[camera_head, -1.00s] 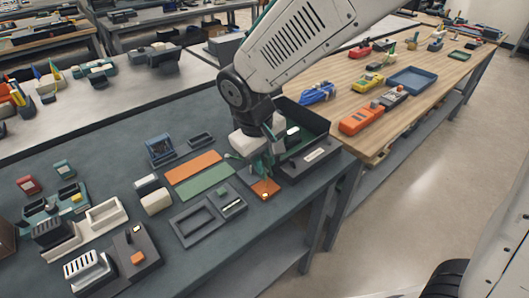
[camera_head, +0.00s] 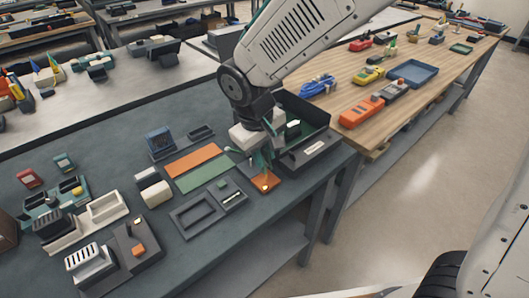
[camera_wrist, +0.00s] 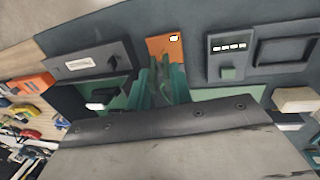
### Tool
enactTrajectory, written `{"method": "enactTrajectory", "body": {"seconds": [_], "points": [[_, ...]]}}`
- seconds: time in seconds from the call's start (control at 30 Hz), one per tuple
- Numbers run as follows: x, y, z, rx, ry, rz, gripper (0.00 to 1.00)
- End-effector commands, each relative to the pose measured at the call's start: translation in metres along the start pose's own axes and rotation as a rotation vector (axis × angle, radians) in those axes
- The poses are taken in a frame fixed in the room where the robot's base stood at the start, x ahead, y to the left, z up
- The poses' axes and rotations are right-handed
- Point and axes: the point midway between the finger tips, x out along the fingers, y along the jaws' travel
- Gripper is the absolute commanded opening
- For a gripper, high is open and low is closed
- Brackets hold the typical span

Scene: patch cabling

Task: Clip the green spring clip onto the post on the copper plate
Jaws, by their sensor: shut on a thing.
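The copper plate (camera_head: 270,184) lies flat near the front edge of the dark bench, just below my gripper. It also shows in the wrist view (camera_wrist: 157,46), beyond the fingertips. A small bright spot on it looks like the post (camera_wrist: 174,38). My gripper (camera_head: 263,168) points down over the plate's far part. In the wrist view my gripper (camera_wrist: 162,72) is shut on the green spring clip (camera_wrist: 176,82). Clip and fingers are both green, so their outlines merge. I cannot tell whether the clip touches the post.
A dark open-topped bin (camera_head: 304,112) stands close behind and right of my gripper. A grey tray (camera_head: 194,219) with a rectangular recess lies to the left. Flat orange (camera_head: 193,160) and green (camera_head: 205,176) mats lie further back. A wooden bench (camera_head: 365,90) adjoins at right.

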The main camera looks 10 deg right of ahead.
Motion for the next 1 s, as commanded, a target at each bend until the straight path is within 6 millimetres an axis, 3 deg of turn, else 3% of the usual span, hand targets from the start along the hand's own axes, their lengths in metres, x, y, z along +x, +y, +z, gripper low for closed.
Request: {"method": "enactTrajectory", "body": {"seconds": [0.93, 0.97, 1.0], "points": [[0.015, -0.002, 0.000, 0.000, 0.000, 0.000, 0.00], [0.015, -0.002, 0.000, 0.000, 0.000, 0.000, 0.23], [0.015, -0.002, 0.000, 0.000, 0.000, 0.000, 0.23]]}}
